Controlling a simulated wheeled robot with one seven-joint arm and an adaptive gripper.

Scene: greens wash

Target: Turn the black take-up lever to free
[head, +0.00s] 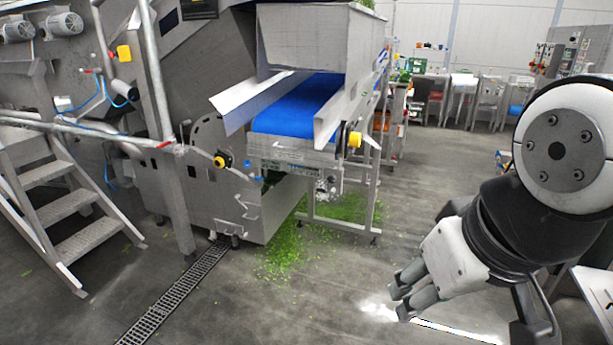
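The conveyor with the blue belt (297,106) stands in the middle of the head view, between sloping metal side guards. I cannot make out a black take-up lever with certainty. A small yellow and black part (222,160) sits on the machine side left of the belt end. Another yellow part with black on it (354,139) is on the conveyor's right side. My gripper (401,301) is at the lower right, well apart from the conveyor, with its grey fingers pointing left. It touches nothing that I can see. The gap between its fingers is unclear.
Chopped greens (290,245) lie on the floor under and before the conveyor. Metal steps (75,205) stand at the left, and a drain grate (175,295) runs along the floor. Tables (462,95) stand at the back right.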

